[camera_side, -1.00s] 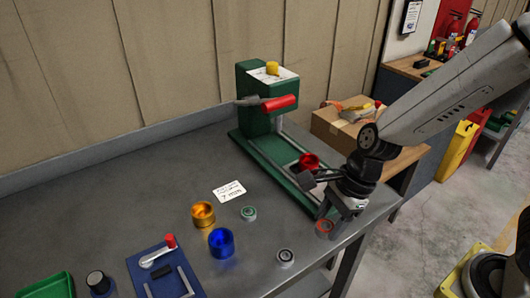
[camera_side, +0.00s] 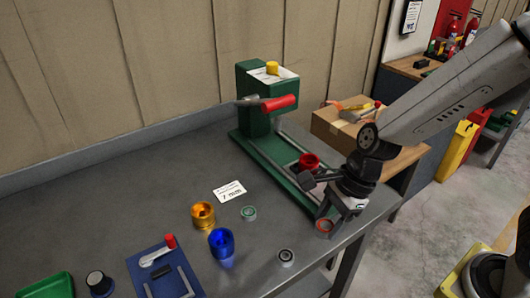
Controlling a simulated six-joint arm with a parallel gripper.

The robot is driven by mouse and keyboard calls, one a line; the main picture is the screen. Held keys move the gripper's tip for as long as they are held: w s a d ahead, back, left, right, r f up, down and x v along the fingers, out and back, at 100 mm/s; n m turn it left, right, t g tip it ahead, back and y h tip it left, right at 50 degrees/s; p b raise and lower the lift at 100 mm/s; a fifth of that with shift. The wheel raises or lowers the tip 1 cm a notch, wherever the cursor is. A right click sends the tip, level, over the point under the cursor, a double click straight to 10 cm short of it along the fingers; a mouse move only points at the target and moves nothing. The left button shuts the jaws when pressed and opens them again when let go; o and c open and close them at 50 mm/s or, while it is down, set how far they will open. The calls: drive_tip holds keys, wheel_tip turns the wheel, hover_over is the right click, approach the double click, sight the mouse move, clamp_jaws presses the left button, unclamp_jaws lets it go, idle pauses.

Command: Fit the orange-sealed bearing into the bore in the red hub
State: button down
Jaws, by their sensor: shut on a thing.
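The orange-sealed bearing (camera_side: 324,226) shows as a small ring with an orange-red face near the table's right front edge. My gripper (camera_side: 333,217) points down over it and is shut on it; the fingers hide part of the contact. I cannot tell whether the bearing is clear of the table. The red hub (camera_side: 309,160) sits on the green base of the press, behind and to the left of my gripper. My gripper's dark body partly covers the area in front of the hub, and its bore is hard to make out.
The green press (camera_side: 258,112) with a red handle stands behind. A gold hub (camera_side: 203,215), a blue hub (camera_side: 221,243), a green-sealed bearing (camera_side: 249,213) and a dark-sealed bearing (camera_side: 286,257) stand left of my gripper. A white note (camera_side: 229,191) lies on clear table.

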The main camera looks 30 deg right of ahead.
drive_tip(key=shift+w, duration=0.1)
drive_tip(key=w+n, duration=0.1)
drive_tip(key=n+g, duration=0.1)
drive_tip(key=n, duration=0.1)
drive_tip(key=shift+w+d+f, duration=0.15)
drive_tip(key=shift+w+d, duration=0.25)
drive_tip(key=w+d+f+n+g+h, duration=0.1)
drive_tip(key=w+d+n+g+h, duration=0.1)
drive_tip(key=w+d+n, duration=0.2)
drive_tip(key=w+d+f+n+g+h, duration=0.2)
drive_tip(key=w+d+n, duration=0.3)
drive_tip(key=d+n, duration=0.4)
drive_tip(key=shift+d+n+g, duration=0.2)
drive_tip(key=shift+n+g, duration=0.1)
drive_tip(key=shift+n, duration=1.9)
drive_tip(key=shift+w, duration=0.1)
wheel_tip(320, 180, up, 11)
drive_tip(key=s+d+m+t+y, duration=0.1)
drive_tip(key=m+t, duration=0.2)
drive_tip(key=m, duration=0.9)
drive_tip(key=s+d+m+t+y, duration=0.1)
drive_tip(key=m+t, duration=0.3)
drive_tip(key=m, duration=0.8)
drive_tip(key=shift+s+y, duration=0.25)
drive_tip(key=shift+y, duration=0.55)
